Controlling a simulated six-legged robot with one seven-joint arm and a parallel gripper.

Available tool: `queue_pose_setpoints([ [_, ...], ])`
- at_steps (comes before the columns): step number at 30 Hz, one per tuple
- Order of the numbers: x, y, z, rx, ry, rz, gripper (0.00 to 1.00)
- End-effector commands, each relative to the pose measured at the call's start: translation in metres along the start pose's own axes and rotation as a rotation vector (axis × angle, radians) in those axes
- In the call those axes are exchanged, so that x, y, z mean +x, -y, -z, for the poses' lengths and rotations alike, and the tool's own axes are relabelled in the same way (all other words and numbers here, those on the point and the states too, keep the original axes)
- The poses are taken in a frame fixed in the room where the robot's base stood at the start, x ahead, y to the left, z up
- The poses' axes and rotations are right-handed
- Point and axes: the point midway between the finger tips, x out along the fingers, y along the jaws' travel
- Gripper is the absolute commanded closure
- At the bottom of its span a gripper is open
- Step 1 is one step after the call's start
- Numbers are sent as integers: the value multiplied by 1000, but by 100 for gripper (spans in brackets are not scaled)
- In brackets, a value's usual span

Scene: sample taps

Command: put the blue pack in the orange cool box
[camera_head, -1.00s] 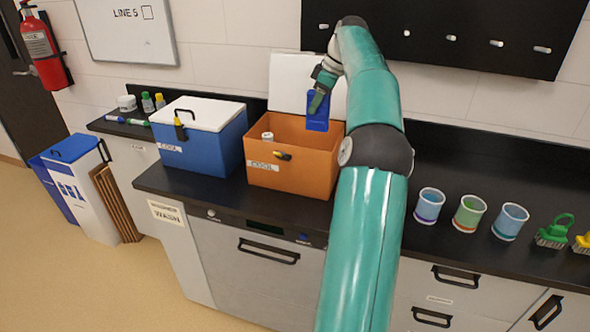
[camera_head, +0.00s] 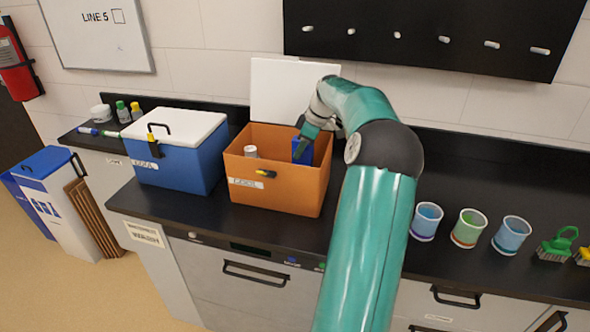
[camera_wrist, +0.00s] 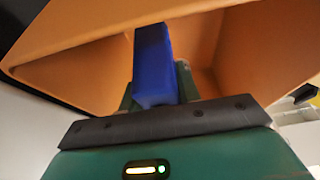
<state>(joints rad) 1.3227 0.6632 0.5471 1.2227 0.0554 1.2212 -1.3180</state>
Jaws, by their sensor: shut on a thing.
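The orange cool box (camera_head: 265,195) stands on the dark counter with its white lid raised at the back. My gripper (camera_head: 305,138) is at the right part of the box opening, shut on the blue pack (camera_head: 302,150). The pack's lower part is hidden behind the front wall of the box in the head view. In the wrist view the blue pack (camera_wrist: 153,65) sits between my fingers, with the orange inner walls (camera_wrist: 225,40) around it. I cannot tell whether the pack touches the box floor.
A white-capped container (camera_head: 251,152) is inside the orange box at the left. A closed blue cool box (camera_head: 178,165) with a white lid stands to the left. Several cups, including a green one (camera_head: 468,228), and brushes (camera_head: 558,244) are on the counter at the right.

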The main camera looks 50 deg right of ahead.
Motion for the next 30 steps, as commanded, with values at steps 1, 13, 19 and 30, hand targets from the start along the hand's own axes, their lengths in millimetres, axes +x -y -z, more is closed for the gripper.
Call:
queue_pose_setpoints([
  [1, 8, 1, -3, 0, -1, 2, 100],
  [13, 51, 0, -20, -1, -1, 1, 100],
  [19, 55, -2, -20, -2, -1, -1, 100],
  [30, 58, -3, -21, -2, -1, 0, 46],
])
